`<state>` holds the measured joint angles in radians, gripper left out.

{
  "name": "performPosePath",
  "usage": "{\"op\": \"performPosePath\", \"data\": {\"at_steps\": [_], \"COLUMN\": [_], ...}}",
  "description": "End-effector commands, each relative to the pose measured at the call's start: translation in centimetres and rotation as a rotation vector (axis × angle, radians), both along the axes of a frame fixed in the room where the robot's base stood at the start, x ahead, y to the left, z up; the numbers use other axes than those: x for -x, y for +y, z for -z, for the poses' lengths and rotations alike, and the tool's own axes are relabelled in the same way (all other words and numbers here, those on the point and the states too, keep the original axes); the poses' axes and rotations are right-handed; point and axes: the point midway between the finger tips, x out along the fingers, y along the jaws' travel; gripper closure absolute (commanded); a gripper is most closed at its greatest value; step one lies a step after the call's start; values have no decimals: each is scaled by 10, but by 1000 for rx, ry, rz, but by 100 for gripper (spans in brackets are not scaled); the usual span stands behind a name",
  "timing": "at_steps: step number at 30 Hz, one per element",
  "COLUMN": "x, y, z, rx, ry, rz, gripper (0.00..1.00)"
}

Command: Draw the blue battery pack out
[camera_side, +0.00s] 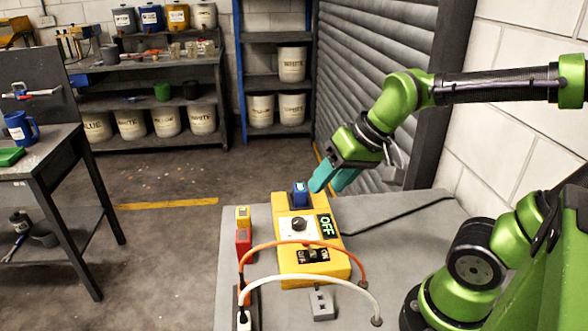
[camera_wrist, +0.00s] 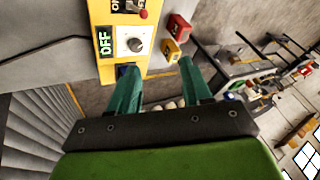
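The blue battery pack (camera_side: 300,194) sits upright in the far end of the yellow control box (camera_side: 312,268), its top standing above the box. My gripper (camera_side: 327,186) has two teal fingers just right of the pack in the side view. In the wrist view my gripper (camera_wrist: 160,66) is open, with a wide gap and nothing between the fingers. The left fingertip there overlaps the dark blue pack (camera_wrist: 124,71) and hides most of it. I cannot tell whether the finger touches it.
The box carries a dial (camera_side: 298,224), a lit OFF display (camera_side: 326,226) and a switch (camera_side: 313,255). A red and yellow block (camera_side: 243,240) stands left of it on the grey table (camera_side: 400,240). Orange (camera_side: 300,241) and white cables arch over the near end. A grey block (camera_side: 321,305) sits in front.

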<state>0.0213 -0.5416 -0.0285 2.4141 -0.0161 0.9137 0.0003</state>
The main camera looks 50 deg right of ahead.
Motion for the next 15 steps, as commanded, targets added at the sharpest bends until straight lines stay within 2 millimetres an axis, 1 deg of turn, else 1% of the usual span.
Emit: {"op": "performPosePath", "data": {"at_steps": [1,2,5,9,12,15], "x": [-15,-24,-53,-93,-119,-141], "y": [-8,-13,-30,-61,-84,-106], "z": [4,6,13,31,47,62], "rx": [-3,-2,-4,6,20,38], "ry": [52,77,166,290,376,447], "rz": [21,34,80,154,211,265], "gripper": [43,39,38,38,38,38]}}
